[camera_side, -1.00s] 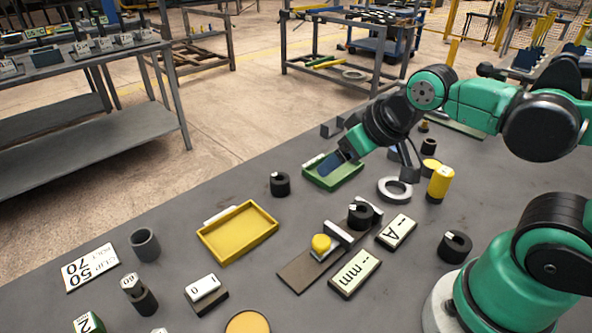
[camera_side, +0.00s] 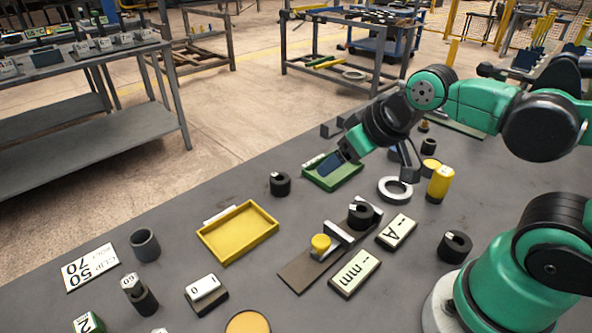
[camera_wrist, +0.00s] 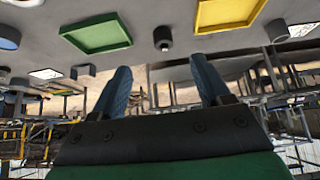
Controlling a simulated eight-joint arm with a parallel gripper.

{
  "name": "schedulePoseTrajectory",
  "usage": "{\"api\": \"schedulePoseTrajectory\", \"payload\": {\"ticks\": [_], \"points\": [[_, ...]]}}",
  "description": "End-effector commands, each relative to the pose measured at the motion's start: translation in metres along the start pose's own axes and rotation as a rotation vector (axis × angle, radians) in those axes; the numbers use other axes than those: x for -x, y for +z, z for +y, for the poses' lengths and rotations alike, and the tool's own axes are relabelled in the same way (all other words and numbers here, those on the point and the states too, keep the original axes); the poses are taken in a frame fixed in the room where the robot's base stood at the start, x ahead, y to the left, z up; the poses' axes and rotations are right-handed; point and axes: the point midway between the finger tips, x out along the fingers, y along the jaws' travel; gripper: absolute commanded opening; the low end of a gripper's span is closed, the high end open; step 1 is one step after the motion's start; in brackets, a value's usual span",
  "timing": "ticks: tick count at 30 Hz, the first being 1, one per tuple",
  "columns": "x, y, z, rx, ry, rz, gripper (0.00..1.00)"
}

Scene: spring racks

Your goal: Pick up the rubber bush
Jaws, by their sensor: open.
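Several short black ring-like cylinders could be the rubber bush; I cannot tell which one by name. One black cylinder (camera_side: 280,184) stands alone between the green and yellow trays, and it also shows in the wrist view (camera_wrist: 163,38). Another black ring (camera_side: 360,215) sits at a dark plate with a yellow knob, and a third black ring (camera_side: 455,247) lies near my base. My gripper (camera_side: 368,172) is above the table near the green tray, its blue fingers apart. In the wrist view my gripper (camera_wrist: 161,66) is empty, with the lone black cylinder beyond the fingertips.
A green tray (camera_side: 347,182) lies under one finger. A yellow tray (camera_side: 267,240) lies in the middle. A grey ring (camera_side: 394,197) and yellow cylinder (camera_side: 438,184) stand at the right. Label blocks (camera_side: 355,274) and a grey cup (camera_side: 145,245) are nearer. Bare table surrounds the lone black cylinder.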

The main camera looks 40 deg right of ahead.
Motion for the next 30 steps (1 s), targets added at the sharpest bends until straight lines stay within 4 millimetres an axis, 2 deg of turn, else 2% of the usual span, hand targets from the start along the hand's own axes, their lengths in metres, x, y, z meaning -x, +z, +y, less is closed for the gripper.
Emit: {"api": "schedulePoseTrajectory", "payload": {"ticks": [13,17,20,23,27,30], "points": [[0.000,0.000,0.000,-0.005,0.000,-0.002,0.73],[-0.004,0.003,0.004,-0.131,0.011,-0.045,0.73],[-0.011,0.009,0.010,-0.384,0.044,-0.127,0.73],[-0.020,0.019,0.019,-0.730,0.119,-0.232,0.73],[-0.032,0.035,0.030,-1.204,0.279,-0.351,0.73],[-0.037,0.046,0.036,-1.472,0.401,-0.401,0.73]]}}
